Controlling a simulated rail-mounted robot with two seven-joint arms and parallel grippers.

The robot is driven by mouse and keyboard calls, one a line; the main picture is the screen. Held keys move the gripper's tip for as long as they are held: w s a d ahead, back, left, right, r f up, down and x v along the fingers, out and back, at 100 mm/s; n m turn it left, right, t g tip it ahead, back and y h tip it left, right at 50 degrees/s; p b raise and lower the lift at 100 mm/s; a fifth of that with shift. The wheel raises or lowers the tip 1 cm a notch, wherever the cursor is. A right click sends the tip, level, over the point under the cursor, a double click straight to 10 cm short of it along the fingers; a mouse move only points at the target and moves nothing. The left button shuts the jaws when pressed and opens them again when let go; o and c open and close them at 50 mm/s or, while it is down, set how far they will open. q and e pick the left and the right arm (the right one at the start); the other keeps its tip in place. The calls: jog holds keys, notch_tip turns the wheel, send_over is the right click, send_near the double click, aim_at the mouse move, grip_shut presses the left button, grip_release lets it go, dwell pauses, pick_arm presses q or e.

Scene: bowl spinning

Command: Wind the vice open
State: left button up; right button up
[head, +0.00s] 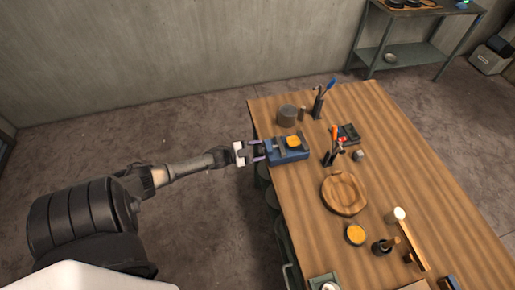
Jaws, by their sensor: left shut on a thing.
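The blue vice (288,157) sits at the left edge of the wooden table. A round orange-yellow piece (293,142) shows on top of it, at its jaws. My left gripper (260,150) reaches in from the left and meets the vice's near left end, beyond the table edge. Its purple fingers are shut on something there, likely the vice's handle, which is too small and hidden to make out. I cannot tell how wide the vice's jaws stand. My right gripper is not in view.
The wooden table (400,160) holds a dark cylinder (287,114), tool holders, a round wooden bowl (344,194), an orange-topped tin (355,234) and a mallet-like tool (411,240). A metal shelf (397,40) stands at the back. Stools are tucked under the table's left side.

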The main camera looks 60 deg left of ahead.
pick_arm(q)
jog(key=n, duration=0.4)
jog(key=shift+d+n+p, duration=0.15)
jog(key=shift+n+p, duration=0.15)
jog(key=shift+p, duration=0.1)
jog(key=shift+d+n, duration=0.2)
jog(key=shift+n, duration=2.3)
jog(key=o, duration=0.9)
jog(key=shift+s, duration=0.1)
jog(key=v, duration=1.3)
jog(key=shift+s+a+f, duration=0.1)
jog(key=shift+s+a, duration=0.05)
jog(key=shift+s, duration=0.2)
